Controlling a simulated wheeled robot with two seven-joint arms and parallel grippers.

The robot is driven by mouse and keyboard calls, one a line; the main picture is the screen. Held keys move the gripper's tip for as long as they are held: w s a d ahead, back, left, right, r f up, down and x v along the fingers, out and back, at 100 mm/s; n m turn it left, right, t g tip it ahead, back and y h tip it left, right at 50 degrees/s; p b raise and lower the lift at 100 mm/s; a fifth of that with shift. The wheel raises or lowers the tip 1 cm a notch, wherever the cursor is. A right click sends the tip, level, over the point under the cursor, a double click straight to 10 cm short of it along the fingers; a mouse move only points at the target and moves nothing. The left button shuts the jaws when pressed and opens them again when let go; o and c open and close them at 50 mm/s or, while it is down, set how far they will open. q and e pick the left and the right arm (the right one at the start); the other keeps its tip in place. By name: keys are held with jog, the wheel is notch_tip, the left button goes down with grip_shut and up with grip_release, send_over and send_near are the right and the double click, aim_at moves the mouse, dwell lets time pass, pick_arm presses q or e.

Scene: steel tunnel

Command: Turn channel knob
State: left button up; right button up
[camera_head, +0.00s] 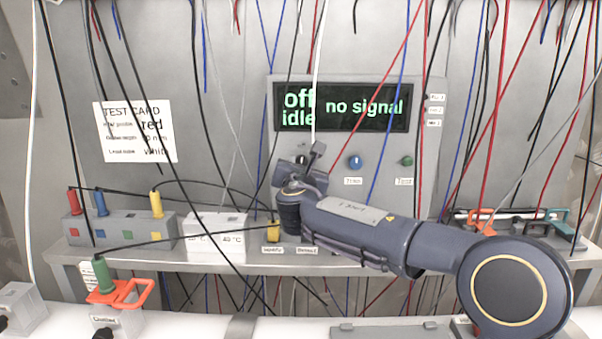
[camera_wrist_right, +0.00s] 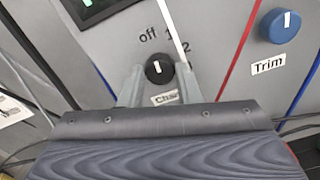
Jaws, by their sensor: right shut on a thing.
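The channel knob (camera_wrist_right: 159,68) is a small black dial with a white pointer line. It sits on the grey panel with the marks "off", "1" and "2" around it and a partly covered label below. Its pointer is roughly upright in the right wrist view; I cannot tell exactly which mark it meets. My right gripper (camera_wrist_right: 160,75) is shut on the knob, one finger on each side. In the head view the right gripper (camera_head: 305,165) is at the panel and hides most of the knob. The display (camera_head: 342,107) reads "off idle" and "no signal". My left gripper is out of view.
A blue Trim knob (camera_head: 355,162) and a green Test button (camera_head: 406,160) are to the right. Several thin wires hang in front of the panel; a white one passes close to the knob. A shelf (camera_head: 200,262) with a plug block (camera_head: 120,225) runs below.

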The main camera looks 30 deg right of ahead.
jog(key=shift+f+m+b, duration=0.1)
jog(key=shift+m+b, duration=7.05)
jog(key=shift+m, duration=0.05)
jog(key=o, duration=1)
jog(key=shift+c, duration=0.2)
